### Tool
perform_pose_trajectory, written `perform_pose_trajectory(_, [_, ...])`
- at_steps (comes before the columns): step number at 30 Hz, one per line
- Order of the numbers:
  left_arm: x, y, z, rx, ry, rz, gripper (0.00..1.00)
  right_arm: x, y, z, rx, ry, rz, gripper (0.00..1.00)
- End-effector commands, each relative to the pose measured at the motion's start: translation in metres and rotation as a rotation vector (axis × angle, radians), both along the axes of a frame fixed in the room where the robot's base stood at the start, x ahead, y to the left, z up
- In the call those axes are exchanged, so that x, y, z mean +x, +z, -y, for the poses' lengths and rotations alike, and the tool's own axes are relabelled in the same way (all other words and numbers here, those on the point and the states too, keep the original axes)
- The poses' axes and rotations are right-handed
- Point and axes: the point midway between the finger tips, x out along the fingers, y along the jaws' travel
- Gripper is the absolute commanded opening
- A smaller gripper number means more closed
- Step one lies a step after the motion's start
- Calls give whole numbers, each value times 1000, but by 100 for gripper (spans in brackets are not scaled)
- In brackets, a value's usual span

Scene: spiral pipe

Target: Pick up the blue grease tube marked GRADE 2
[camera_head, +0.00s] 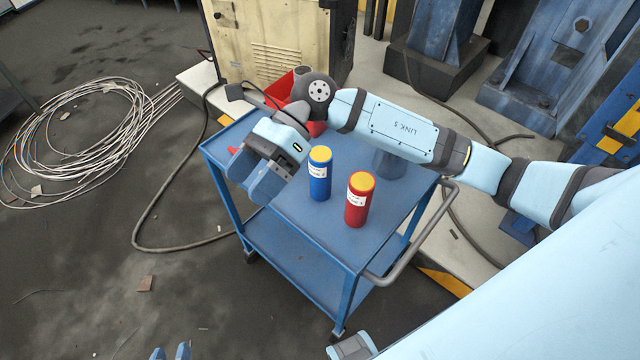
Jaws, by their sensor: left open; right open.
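The blue grease tube (320,187) stands upright on the blue cart's top, with a yellow cap and a white label too small to read. A red tube (357,210), also yellow-capped and labelled, stands upright close to its right and nearer to me. My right gripper (254,183) is open and empty over the cart's left part, to the left of the blue tube and apart from it. Its arm reaches in from the right behind both tubes. My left gripper (170,353) shows only its fingertips at the bottom edge, open and apart from the cart.
The blue cart (315,245) has a lower shelf and a grey handle (425,240) on its right. A blue-grey cylinder (390,165) stands partly hidden under my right arm. A red bin (281,88) is at the back. Coiled cable (75,130) lies on the floor left.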

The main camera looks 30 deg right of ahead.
Motion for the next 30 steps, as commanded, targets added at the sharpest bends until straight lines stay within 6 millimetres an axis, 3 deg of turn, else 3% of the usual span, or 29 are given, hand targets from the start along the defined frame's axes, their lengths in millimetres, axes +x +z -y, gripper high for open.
perform_pose_trajectory(1, [0,-13,1,-6,1,1,43,11,-15,18,-141,62,134,85])
perform_pose_trajectory(5, [1,-27,3,-14,7,-7,43,40,-29,73,-492,192,386,85])
perform_pose_trajectory(9, [1,-38,4,-19,10,-17,43,67,-22,127,-795,265,532,85])
perform_pose_trajectory(12, [3,-40,3,-20,12,-14,43,78,-13,153,-932,286,578,85])
perform_pose_trajectory(17, [5,-38,2,-21,12,-7,43,84,-13,169,-1019,298,597,85])
perform_pose_trajectory(24, [5,-36,0,-13,7,-3,43,84,-58,169,-1020,301,595,85])
perform_pose_trajectory(30, [5,-39,-2,-7,5,-6,43,85,-86,169,-1019,298,597,85])
